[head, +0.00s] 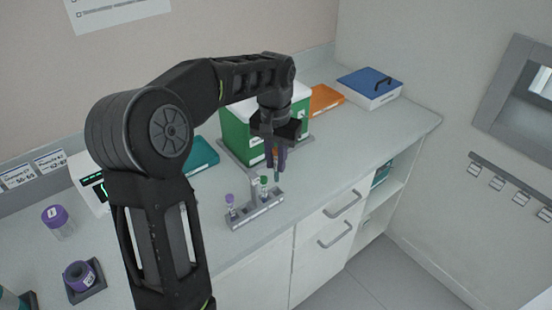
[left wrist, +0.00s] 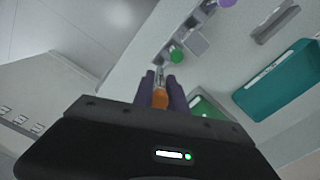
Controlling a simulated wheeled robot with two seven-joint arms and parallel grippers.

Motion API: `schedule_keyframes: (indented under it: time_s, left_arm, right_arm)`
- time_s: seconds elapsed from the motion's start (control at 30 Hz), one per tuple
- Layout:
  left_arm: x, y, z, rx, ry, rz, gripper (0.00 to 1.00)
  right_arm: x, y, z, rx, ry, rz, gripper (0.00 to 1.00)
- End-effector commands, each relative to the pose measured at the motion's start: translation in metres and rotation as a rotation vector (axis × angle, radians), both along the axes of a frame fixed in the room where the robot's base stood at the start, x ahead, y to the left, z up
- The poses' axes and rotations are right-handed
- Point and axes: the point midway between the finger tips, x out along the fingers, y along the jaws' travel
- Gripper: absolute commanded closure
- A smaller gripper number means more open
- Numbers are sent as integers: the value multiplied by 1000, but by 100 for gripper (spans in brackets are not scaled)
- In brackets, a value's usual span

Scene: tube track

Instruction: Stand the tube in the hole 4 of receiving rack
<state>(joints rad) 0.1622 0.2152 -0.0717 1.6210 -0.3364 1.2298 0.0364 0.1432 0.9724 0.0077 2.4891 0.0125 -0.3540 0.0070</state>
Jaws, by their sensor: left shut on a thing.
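My left gripper (head: 276,158) is shut on a tube with an orange cap (left wrist: 160,98). The tube points down, above the counter at the far right end of the grey rack (head: 258,213). In the left wrist view the tube (left wrist: 159,76) shows between the two purple fingers. The rack holds a purple-capped tube (head: 230,199) at its near left end and a green-capped tube (head: 264,181) further along. The green cap also shows in the left wrist view (left wrist: 177,55). I cannot read hole numbers. My right gripper is not in view.
A green box with a white lid (head: 235,135) stands behind the gripper. A teal item (head: 203,155), an orange item (head: 325,99) and a blue-lidded box (head: 369,88) lie on the counter. A purple-lidded jar (head: 57,220) stands left. The counter's front edge runs close to the rack.

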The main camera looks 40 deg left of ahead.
Motion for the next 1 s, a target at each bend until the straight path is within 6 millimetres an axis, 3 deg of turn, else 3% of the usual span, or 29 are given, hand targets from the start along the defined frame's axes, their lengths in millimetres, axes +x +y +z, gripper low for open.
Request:
schedule_keyframes:
  time_s: [0.1, 0.3, 1.0]
  left_arm:
    - [0, 0, -15, 0, 0, 0, 100]
    - [0, 0, -26, 0, 0, 0, 100]
    - [-1, 0, -28, 8, 3, 0, 100]
  right_arm:
    - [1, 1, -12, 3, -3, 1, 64]
    - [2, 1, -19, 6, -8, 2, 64]
    - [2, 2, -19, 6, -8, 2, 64]
